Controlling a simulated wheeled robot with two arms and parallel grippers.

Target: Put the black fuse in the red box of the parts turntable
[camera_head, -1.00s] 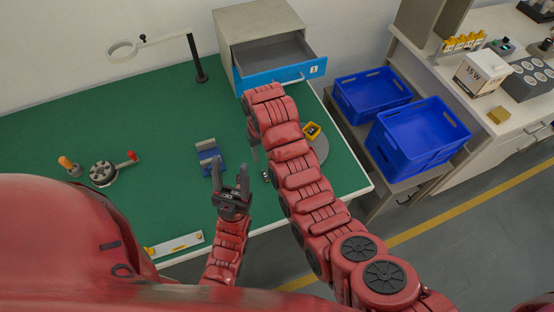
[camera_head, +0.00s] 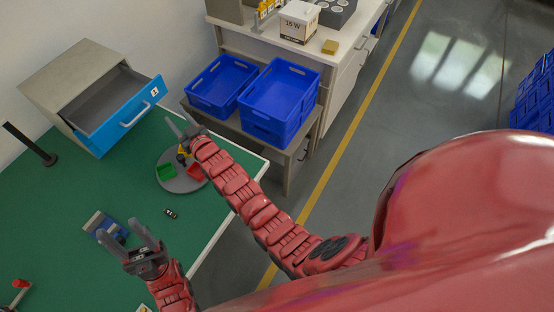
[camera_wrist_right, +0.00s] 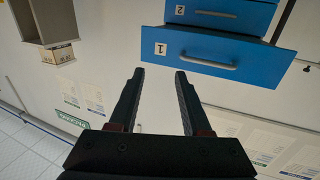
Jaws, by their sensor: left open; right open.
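A small black piece with pale marks, apparently the black fuse (camera_head: 171,213), lies on the green table in front of the turntable. The grey parts turntable (camera_head: 178,186) carries a green box (camera_head: 166,171) and a red box (camera_head: 194,172). A yellow part behind them is mostly hidden by my right gripper. My right gripper (camera_head: 181,121) is open above the far side of the turntable. In the right wrist view its jaws (camera_wrist_right: 158,72) are empty. My left gripper (camera_head: 128,231) is open and empty, left of and nearer than the fuse.
A blue holder (camera_head: 108,229) sits beside my left gripper. Blue crates (camera_head: 284,92) stand on a low bench to the right. A lamp post (camera_head: 30,145) is at left.

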